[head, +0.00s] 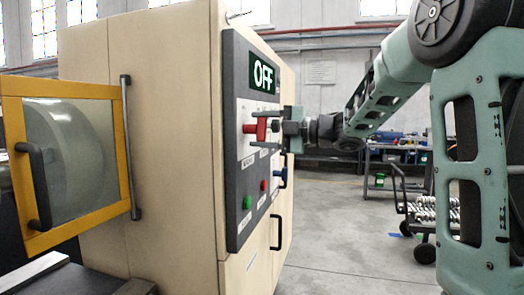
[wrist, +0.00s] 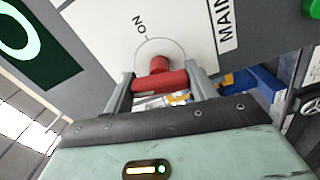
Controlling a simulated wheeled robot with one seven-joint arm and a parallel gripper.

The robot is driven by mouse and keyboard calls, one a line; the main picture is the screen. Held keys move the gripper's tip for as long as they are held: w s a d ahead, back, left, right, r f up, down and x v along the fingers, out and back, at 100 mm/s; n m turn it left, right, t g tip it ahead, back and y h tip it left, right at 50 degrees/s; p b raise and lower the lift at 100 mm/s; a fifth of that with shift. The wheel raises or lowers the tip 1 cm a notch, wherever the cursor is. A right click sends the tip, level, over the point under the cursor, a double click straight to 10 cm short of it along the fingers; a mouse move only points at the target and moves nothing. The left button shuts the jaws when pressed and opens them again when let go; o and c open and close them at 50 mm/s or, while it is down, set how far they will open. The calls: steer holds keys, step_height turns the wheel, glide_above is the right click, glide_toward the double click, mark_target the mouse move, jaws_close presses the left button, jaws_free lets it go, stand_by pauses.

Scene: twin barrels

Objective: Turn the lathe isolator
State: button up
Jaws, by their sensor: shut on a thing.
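The lathe isolator is a red handle (head: 262,128) on a white plate on the machine's dark control panel (head: 238,180). The display (head: 263,74) above the handle reads "OFF" in the head view. The plate's other markings are partly hidden by my gripper.
A yellow-framed door (head: 122,150) is on the left of the cream cabinet (head: 160,120). A trolley (head: 430,215) stands at the right; open floor lies between.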

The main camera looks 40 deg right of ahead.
steer(key=shift+f+n+b, duration=0.15)
steer(key=shift+n+b, duration=0.95)
steer(key=shift+b, duration=0.45)
steer(key=o, duration=1)
steer(key=b+v, duration=0.2)
steer(key=v, duration=1.5)
steer(key=shift+s+d, duration=0.15)
steer(key=shift+d, duration=0.05)
